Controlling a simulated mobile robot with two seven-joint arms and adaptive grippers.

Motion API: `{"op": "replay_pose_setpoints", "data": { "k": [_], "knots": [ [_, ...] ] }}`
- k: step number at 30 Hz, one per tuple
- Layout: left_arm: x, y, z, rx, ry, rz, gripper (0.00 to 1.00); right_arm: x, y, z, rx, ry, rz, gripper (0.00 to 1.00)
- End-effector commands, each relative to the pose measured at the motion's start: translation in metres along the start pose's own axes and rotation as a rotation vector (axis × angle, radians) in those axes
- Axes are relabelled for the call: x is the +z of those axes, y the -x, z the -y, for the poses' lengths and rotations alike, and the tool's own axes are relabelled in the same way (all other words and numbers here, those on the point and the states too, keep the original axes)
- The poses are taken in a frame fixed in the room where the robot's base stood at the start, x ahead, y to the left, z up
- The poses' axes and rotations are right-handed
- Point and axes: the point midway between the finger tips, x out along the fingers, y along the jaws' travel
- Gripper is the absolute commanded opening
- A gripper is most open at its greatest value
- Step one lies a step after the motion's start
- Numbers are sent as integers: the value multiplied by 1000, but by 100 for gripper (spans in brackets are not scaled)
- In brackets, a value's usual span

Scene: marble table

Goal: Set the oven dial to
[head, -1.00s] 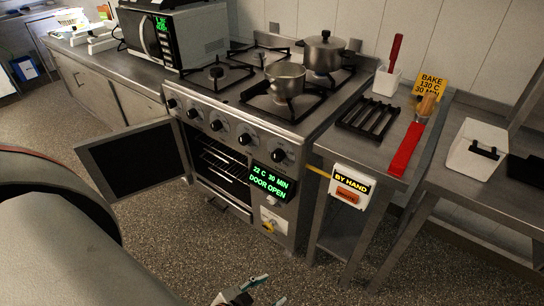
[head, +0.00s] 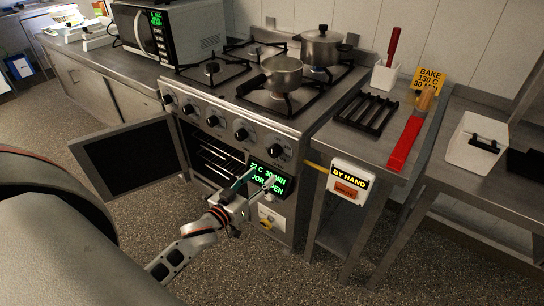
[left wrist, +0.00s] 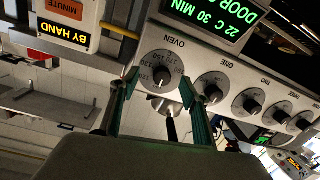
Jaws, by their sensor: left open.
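The oven dial (head: 275,152) is the rightmost knob on the stove's front panel. In the left wrist view the dial (left wrist: 160,75), labelled OVEN, has a numbered grey face and a light pointer grip. My left gripper (head: 254,180) is open and empty in front of the panel, below the dial in the head view. In the left wrist view its two green-edged fingers (left wrist: 160,80) frame the dial from both sides; I cannot tell whether they touch it. The green display (head: 283,183) reads 22 C 30 MIN, DOOR OPEN, partly covered by the fingers. My right gripper is not in view.
The oven door (head: 127,160) stands open to the left. A yellow card (head: 428,82) reads BAKE 130 C 30 MIN. Other knobs (head: 240,134) line the panel beside the dial. A BY HAND box (head: 347,181) hangs right of the stove. Two pots stand on the burners.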

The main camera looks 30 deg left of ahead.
Motion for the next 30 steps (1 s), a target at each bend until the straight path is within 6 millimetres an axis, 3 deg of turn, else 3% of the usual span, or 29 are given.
{"op": "replay_pose_setpoints", "data": {
  "k": [4,18,30],
  "knots": [
    [-25,-17,12,5,41,-57,46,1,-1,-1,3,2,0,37],
    [-29,-78,12,6,46,-59,46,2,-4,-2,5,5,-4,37],
    [-30,-93,12,5,45,-57,46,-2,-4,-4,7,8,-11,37]
  ]
}}
